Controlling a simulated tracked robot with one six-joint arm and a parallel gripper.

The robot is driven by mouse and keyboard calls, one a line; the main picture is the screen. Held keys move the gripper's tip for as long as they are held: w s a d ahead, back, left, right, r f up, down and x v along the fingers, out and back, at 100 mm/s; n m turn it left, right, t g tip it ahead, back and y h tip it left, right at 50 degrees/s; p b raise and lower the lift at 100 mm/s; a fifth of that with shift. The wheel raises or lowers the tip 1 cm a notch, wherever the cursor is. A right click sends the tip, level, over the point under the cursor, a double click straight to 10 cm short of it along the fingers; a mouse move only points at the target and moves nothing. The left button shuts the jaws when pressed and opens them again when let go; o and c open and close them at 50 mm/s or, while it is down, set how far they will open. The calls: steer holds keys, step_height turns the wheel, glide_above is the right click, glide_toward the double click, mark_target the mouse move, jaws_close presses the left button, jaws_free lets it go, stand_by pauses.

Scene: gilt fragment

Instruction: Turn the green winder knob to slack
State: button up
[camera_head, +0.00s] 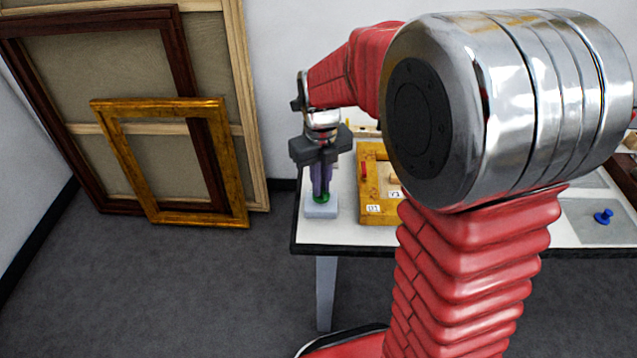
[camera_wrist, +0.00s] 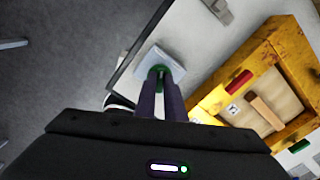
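The green winder knob (camera_head: 321,198) sits on a small pale block (camera_head: 320,210) at the left front corner of the white table. It also shows in the wrist view (camera_wrist: 160,70), at the tips of my fingers. My gripper (camera_head: 321,193) points straight down over it. Its two purple fingers are close together, with their tips at the knob and only a narrow gap between them, and appear shut on it. The fingertips (camera_wrist: 159,73) cover part of the knob, so its pointer or marks cannot be read.
A gilt frame (camera_head: 375,210) with a red piece (camera_wrist: 240,82) and a wooden piece lies close to the right of the block. A blue knob-like item (camera_head: 603,216) is on a grey patch at far right. Large frames (camera_head: 175,218) lean against the wall at left.

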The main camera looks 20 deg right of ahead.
jaws_close()
steer(key=shift+a, duration=0.1)
steer(key=shift+n, duration=0.3)
